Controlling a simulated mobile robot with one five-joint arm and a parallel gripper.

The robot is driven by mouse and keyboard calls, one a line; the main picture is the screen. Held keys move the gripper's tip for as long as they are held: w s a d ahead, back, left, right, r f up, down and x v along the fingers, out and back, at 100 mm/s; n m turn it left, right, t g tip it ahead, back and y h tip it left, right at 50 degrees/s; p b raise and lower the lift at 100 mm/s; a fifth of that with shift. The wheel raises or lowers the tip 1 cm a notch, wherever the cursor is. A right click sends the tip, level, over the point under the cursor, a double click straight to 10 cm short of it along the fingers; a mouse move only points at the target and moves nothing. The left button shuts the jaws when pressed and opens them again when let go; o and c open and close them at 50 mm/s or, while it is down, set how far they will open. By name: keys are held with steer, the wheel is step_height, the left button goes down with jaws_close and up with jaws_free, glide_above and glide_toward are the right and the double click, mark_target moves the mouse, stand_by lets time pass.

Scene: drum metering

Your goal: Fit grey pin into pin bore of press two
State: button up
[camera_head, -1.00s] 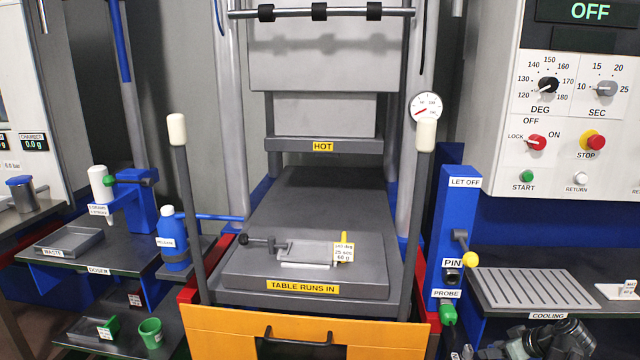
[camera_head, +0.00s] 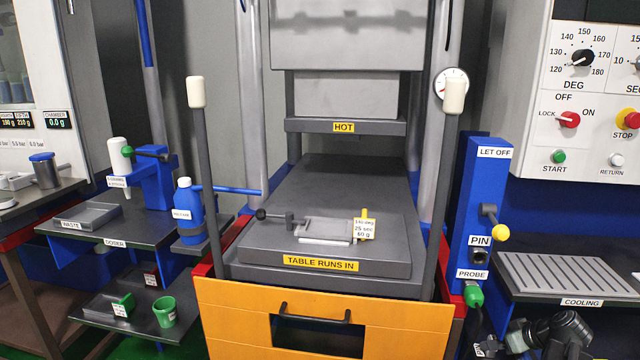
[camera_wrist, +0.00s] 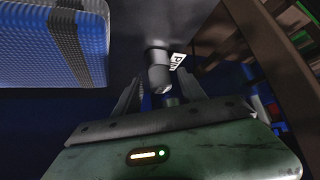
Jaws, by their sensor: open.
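In the wrist view, a grey cylinder (camera_wrist: 159,74), possibly the grey pin, sticks out from a dark surface beside a small white label too tilted to read. My gripper (camera_wrist: 160,92) is open, with one finger to each side of the cylinder's line; I cannot tell whether they touch it. In the head view, the blue post (camera_head: 483,190) right of the press carries a PIN label, with a dark round bore (camera_head: 480,257) just below it. I cannot see a pin standing out of that bore. The gripper's fingertips cannot be made out in the head view.
The press table (camera_head: 320,264) and orange drawer front (camera_head: 325,320) are in the middle, between two upright levers. A yellow-knobbed lever (camera_head: 501,232) juts out beside the bore. A green probe plug (camera_head: 473,295) is below it. The slotted cooling rack (camera_head: 565,273) is at right.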

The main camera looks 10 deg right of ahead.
jaws_close()
steer(key=shift+r, duration=0.15)
